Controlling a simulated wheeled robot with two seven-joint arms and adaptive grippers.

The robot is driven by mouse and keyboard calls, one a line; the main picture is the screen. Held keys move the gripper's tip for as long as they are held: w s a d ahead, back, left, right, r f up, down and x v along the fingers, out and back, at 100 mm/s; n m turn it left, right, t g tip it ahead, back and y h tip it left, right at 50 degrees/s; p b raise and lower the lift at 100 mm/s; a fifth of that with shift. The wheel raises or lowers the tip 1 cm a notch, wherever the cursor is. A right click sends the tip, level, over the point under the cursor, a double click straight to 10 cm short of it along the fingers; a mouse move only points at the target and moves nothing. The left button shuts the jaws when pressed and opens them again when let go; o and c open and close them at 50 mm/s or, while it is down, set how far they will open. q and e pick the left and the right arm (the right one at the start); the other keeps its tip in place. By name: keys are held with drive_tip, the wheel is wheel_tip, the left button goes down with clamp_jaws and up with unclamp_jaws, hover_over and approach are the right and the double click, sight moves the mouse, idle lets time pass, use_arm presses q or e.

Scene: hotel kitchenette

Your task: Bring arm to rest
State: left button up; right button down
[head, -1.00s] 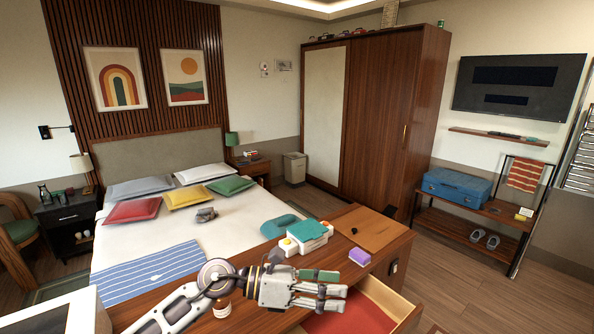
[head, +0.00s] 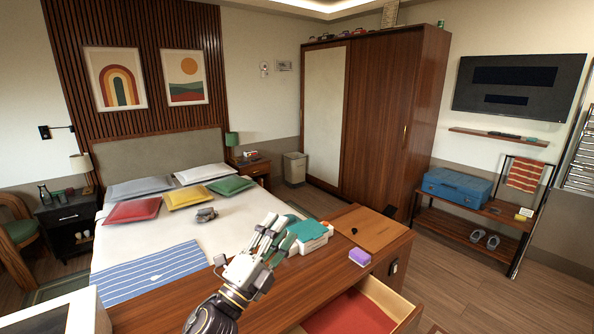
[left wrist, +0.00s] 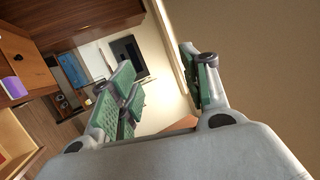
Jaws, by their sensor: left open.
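My left gripper (head: 274,232) is raised above the wooden counter (head: 190,289), with its fingers pointing up and away toward the bed. Its green-padded fingers are spread apart with nothing between them, which also shows in the left wrist view (left wrist: 162,88). In the head view it partly covers the teal and white boxes (head: 312,236) on the counter. My right arm and gripper do not show.
An open drawer (head: 350,312) with a red bottom juts from the counter's front right. A purple block (head: 360,257) lies near the counter's right edge; it also shows in the left wrist view (left wrist: 12,83). The bed (head: 160,232) lies behind the counter.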

use_arm(q)
drive_tip(key=w+a+f+n+y, duration=0.2)
drive_tip(key=a+f+n+y, duration=0.85)
drive_tip(key=n, duration=0.25)
drive_tip(key=s+a+f+n+g+y, duration=0.2)
drive_tip(key=s+a+f+n+g, duration=0.1)
drive_tip(key=f, duration=0.3)
drive_tip(key=s+a+f+n+g+y, duration=0.2)
drive_tip(key=s+a+f+g, duration=0.1)
drive_tip(key=f, duration=0.3)
drive_tip(key=s+a+f+n+g+h, duration=0.1)
drive_tip(key=s+f+n+g, duration=0.1)
drive_tip(key=s+f+g, duration=0.45)
drive_tip(key=s+a+f+n+g, duration=0.1)
drive_tip(key=s+f+n+g, duration=0.15)
drive_tip(key=s+f, duration=0.7)
drive_tip(key=s+f+g, duration=0.1)
drive_tip(key=s+f, duration=0.2)
drive_tip(key=f, duration=1.2)
drive_tip(key=s+f+g, duration=0.1)
drive_tip(key=s+f, duration=0.2)
drive_tip(key=f, duration=1.3)
drive_tip(key=s+a+f, duration=0.2)
drive_tip(key=s+f, duration=0.7)
drive_tip(key=s, duration=0.2)
drive_tip(key=s+a+f+g, duration=0.1)
drive_tip(key=s+f, duration=0.9)
drive_tip(key=shift+s+a+f, duration=0.3)
drive_tip(key=shift+s+a, duration=0.05)
drive_tip(key=shift+a, duration=0.05)
